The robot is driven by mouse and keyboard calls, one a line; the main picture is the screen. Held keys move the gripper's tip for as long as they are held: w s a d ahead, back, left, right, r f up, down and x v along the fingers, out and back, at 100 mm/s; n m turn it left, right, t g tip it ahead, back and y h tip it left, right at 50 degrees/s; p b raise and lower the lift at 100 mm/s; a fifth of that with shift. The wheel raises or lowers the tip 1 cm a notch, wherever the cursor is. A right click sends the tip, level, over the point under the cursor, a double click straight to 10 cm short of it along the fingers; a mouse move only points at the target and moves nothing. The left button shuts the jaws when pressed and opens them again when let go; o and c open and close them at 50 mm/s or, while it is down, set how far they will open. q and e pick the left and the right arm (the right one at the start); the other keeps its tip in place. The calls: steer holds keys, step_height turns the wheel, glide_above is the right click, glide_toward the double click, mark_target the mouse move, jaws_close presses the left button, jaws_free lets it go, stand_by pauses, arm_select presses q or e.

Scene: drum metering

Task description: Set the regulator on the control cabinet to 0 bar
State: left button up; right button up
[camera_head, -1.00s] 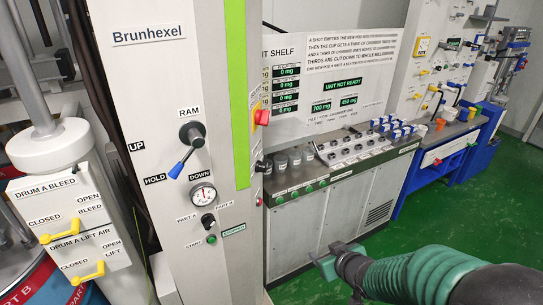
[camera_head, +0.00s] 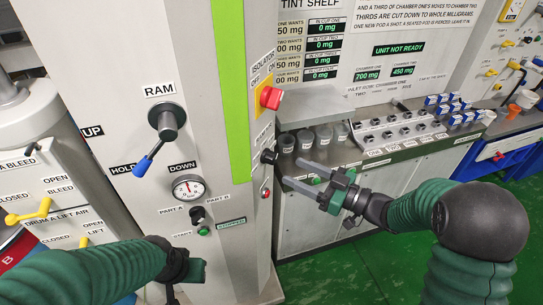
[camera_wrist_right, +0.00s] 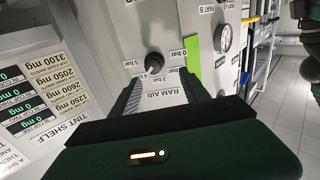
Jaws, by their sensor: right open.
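The regulator is a black knob (camera_head: 268,157) on the right side face of the grey control cabinet (camera_head: 185,60). In the right wrist view the knob (camera_wrist_right: 153,62) has bar labels around it and a RAM AIR plate (camera_wrist_right: 166,93) beside it. Its setting is too small to read. My right gripper (camera_head: 291,171) is open and empty, its fingers pointing at the knob from the right. In the wrist view the knob appears between the fingertips, closer to the left finger; I see no contact. My left gripper (camera_head: 188,272) is low in front of the cabinet, its jaws unclear.
A red isolator knob (camera_head: 271,97) sticks out above the regulator. The ram lever (camera_head: 158,140) and gauge (camera_head: 188,187) are on the cabinet front. Grey cups (camera_head: 305,138) stand on the bench to the right. Green floor (camera_head: 335,275) is free below.

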mark_target(275, 159)
steer(key=w, duration=0.1)
steer(key=w+a, duration=0.1)
steer(key=w, duration=0.1)
steer(key=w+a+p, duration=0.1)
steer(key=shift+w+a+f, duration=0.15)
steer(key=shift+w+f, duration=0.05)
steer(key=shift+w+a+r, duration=0.1)
steer(key=shift+w+a, duration=0.05)
steer(key=shift+a, duration=0.2)
steer(key=a, duration=0.3)
steer(key=shift+w, duration=0.1)
steer(key=shift+a, duration=0.3)
steer(key=shift+d, duration=0.3)
steer(key=c, duration=0.3)
steer(key=shift+w+d, duration=0.15)
steer(key=shift+d, duration=0.3)
steer(key=c, duration=0.5)
steer(key=shift+c, duration=1.2)
arm_select(q)
steer(key=shift+w+d+r, duration=0.2)
steer(key=shift+d+r, duration=0.55)
steer(key=shift+r, duration=0.1)
arm_select(e)
steer(key=shift+a, duration=0.2)
jaws_close()
